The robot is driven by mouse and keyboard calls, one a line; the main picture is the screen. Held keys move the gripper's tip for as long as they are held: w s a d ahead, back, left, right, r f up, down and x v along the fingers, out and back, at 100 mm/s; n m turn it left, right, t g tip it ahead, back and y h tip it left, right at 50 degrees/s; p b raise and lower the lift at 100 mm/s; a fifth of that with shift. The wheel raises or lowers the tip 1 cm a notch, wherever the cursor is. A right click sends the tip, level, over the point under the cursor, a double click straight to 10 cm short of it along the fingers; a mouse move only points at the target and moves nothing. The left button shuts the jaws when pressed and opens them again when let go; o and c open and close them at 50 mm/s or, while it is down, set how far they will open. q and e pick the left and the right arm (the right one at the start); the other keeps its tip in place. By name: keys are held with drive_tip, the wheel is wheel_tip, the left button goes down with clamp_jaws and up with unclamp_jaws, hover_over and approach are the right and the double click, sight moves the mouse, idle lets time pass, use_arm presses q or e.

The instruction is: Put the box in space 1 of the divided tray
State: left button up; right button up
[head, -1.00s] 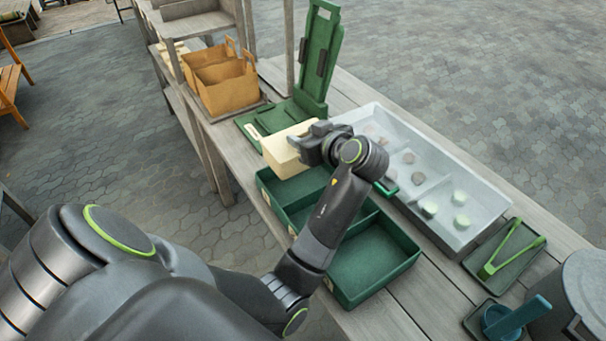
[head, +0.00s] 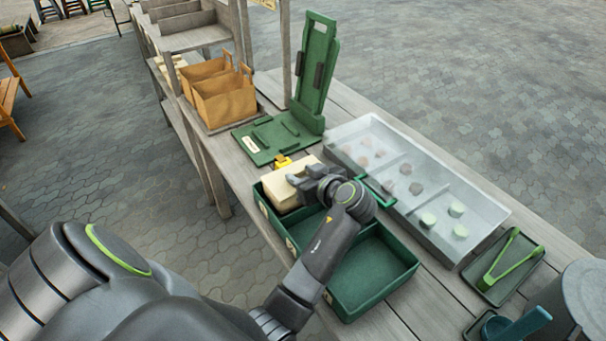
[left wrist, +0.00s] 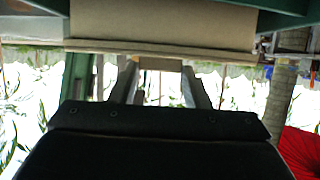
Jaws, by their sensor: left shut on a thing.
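The green divided tray (head: 365,268) sits along the near edge of the bench, with its compartments in a row. The pale cream box (head: 283,188) is at the tray's far-end compartment, its lower part behind the near rim and its top above the rim. I cannot tell whether it touches the compartment floor. My left gripper (head: 303,184) is shut on the box from its right side. The left wrist view shows the box (left wrist: 163,25) beyond the gripper fingers (left wrist: 160,85). My left forearm hides part of the middle of the tray. My right gripper is not in view.
A grey sectioned bin (head: 470,185) with several small round pieces stands right of the tray. A green hinged press (head: 275,137) and a small yellow object (head: 283,161) lie beyond it. Tongs (head: 500,262) on a small tray and a grey bucket (head: 585,300) are at right.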

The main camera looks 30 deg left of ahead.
use_arm(q)
drive_tip(key=shift+f+b, duration=0.3)
drive_tip(key=shift+f, duration=0.15)
drive_tip(key=o, duration=1.2)
drive_tip(key=shift+r, duration=0.2)
